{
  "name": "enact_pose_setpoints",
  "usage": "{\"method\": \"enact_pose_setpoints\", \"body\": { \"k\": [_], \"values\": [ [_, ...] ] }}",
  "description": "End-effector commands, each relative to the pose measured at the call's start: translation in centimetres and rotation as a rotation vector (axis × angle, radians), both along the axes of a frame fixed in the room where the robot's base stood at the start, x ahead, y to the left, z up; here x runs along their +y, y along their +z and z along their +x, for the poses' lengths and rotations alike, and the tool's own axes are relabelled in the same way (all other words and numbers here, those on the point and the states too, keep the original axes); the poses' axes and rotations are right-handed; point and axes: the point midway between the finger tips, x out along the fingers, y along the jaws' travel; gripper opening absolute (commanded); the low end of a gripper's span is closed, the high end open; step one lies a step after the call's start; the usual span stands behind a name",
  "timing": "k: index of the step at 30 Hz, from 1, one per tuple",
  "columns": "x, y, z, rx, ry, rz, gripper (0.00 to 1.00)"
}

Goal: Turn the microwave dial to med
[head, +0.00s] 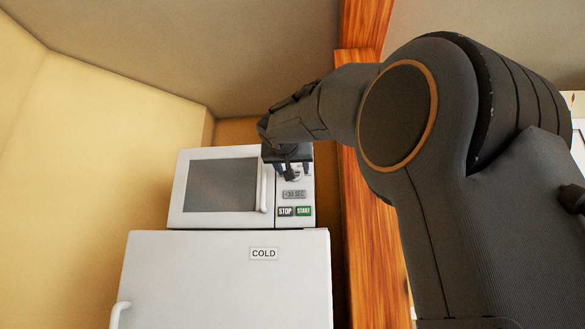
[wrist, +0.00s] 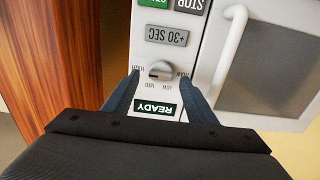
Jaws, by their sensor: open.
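The white microwave (head: 178,190) stands on top of a white fridge, its door closed. Its grey round dial (wrist: 161,70) shows in the wrist view, which sees the panel upside down. Small labels ring the dial, with MED and LOW on the side towards the READY display (wrist: 156,108). A small dark mark shows on the dial's left part, but I cannot tell its exact setting. My gripper (wrist: 160,79) is open, with one finger at each side of the dial and a gap to each. In the head view my gripper (head: 288,172) hides most of the dial.
The +30 SEC button (wrist: 166,36), STOP button (head: 285,211) and green START button (head: 304,211) sit below the dial. The door handle (head: 263,187) is close on the left. A wooden post (head: 362,200) stands right of the microwave. The fridge (head: 220,285) is below.

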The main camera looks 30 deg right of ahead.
Motion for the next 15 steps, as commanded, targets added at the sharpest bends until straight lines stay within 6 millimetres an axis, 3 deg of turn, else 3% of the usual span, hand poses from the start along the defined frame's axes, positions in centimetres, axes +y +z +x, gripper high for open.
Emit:
{"method": "enact_pose_setpoints", "body": {
  "k": [6, 15],
  "values": [
    [-1.1, 0.0, 1.8, 0.001, 0.001, 0.001, 0.52],
    [-1.1, -0.1, 2.1, 0.0, 0.005, 0.001, 0.52]
  ]
}}
